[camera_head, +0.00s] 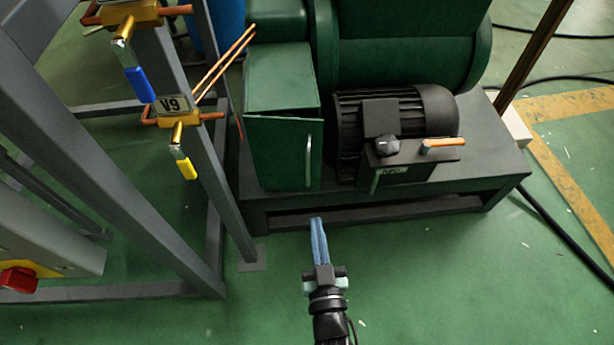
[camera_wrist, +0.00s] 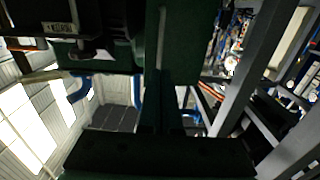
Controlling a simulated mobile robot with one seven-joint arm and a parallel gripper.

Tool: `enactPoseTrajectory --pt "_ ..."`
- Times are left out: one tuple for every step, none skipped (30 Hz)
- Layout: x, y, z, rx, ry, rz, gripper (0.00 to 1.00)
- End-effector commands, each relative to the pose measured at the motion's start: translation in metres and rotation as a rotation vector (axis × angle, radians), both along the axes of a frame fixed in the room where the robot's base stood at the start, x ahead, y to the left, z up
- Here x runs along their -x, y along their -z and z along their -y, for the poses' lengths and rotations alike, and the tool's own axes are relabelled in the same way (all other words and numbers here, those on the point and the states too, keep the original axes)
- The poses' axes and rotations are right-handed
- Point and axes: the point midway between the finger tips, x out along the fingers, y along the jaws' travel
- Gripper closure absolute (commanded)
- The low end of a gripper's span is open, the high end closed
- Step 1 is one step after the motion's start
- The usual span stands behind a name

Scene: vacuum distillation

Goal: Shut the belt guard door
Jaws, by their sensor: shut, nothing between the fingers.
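The belt guard door (camera_head: 280,155) is a dark green panel with a pale vertical bar handle (camera_head: 308,160) near its right edge. It stands at the front of the green belt guard box (camera_head: 282,80). Its upper right corner sits slightly out from the box, so it looks a little ajar; the exact gap is hard to tell. My gripper (camera_head: 317,222) is shut and empty, below and in front of the door's lower right corner, apart from it. In the wrist view the door seems to be the dark green panel (camera_wrist: 188,60), seen dimly.
A black motor (camera_head: 395,115) with a switch box (camera_head: 410,155) stands right of the door on a dark plinth (camera_head: 400,190). A grey frame (camera_head: 190,170) with valves, yellow handle (camera_head: 187,168) and blue handle (camera_head: 139,85), rises at left. The green floor in front is clear.

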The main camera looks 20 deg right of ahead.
Motion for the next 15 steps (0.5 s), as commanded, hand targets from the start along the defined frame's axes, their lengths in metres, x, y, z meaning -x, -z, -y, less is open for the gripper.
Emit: enactPoseTrajectory --pt "-0.011 0.002 0.003 0.001 0.0 0.004 1.0" --pt "-0.017 0.002 0.005 0.001 0.0 0.005 1.0" --pt "-0.026 0.002 0.007 0.002 0.0 0.005 1.0" --pt "-0.032 0.003 0.009 0.004 0.001 0.003 1.0" --pt "-0.039 0.003 0.011 0.004 0.0 0.004 1.0" --pt "-0.047 0.003 0.013 0.004 0.0 0.003 1.0" --pt "-0.053 0.003 0.015 0.003 0.0 0.003 1.0" --pt "-0.06 0.003 0.017 0.004 0.0 0.003 1.0" --pt "-0.068 0.003 0.019 0.005 0.0 0.002 1.0" --pt "-0.073 0.003 0.02 0.006 0.0 0.003 1.0" --pt "-0.078 0.003 0.022 0.005 0.0 0.002 1.0" --pt "-0.085 0.004 0.023 0.003 0.0 0.001 1.0" --pt "-0.09 0.003 0.025 0.004 0.0 0.002 1.0" --pt "-0.094 0.003 0.026 0.005 0.0 0.002 1.0" --pt "-0.099 0.003 0.027 0.005 0.0 0.001 1.0"
